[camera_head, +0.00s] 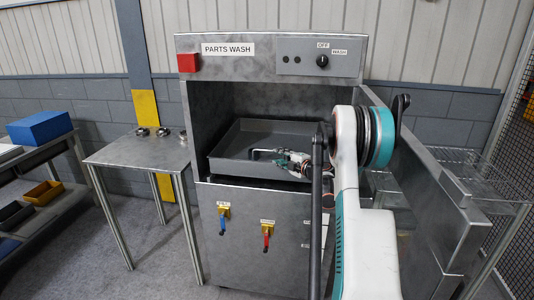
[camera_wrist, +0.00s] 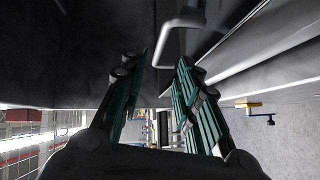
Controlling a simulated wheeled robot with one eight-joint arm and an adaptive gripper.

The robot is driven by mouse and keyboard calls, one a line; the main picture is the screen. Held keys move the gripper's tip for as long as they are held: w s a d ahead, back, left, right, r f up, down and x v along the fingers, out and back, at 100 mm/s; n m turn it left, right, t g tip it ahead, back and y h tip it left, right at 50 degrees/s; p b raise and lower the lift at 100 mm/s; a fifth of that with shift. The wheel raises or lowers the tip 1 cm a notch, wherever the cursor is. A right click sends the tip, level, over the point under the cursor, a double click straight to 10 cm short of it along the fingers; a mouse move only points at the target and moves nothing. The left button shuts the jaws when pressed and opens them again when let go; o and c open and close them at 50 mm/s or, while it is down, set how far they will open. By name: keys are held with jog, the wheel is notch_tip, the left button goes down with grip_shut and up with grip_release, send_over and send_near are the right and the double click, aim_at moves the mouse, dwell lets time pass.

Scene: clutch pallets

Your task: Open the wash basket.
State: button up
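The wash basket (camera_head: 232,166) looks like a grey open tray inside the parts washer. A pale bent handle (camera_head: 258,151) shows against the tray, and it also shows at the top of the wrist view (camera_wrist: 183,24). My gripper (camera_head: 284,156) is over the tray, just right of the handle. In the wrist view my gripper (camera_wrist: 163,66) has its two teal fingers apart, with nothing between them. The handle is just beyond the fingertips, closest to the right finger. Contact cannot be told. My arm hides the tray's right part.
The parts washer (camera_head: 205,105) has its door (camera_head: 440,205) swung open to the right, close beside my arm. A blue-handled valve (camera_head: 222,222) and a red-handled valve (camera_head: 267,240) are on its front. A metal table (camera_head: 135,155) with small metal parts stands at left.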

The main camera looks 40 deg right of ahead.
aim_at(268, 151)
jog(key=w, duration=0.3)
jog(key=w+b, duration=0.1)
jog(key=w, duration=0.2)
jog(key=w+f+b, duration=0.1)
jog(key=w, duration=0.3)
jog(key=shift+d+f, duration=0.1)
jog(key=shift+d, duration=0.2)
grip_shut()
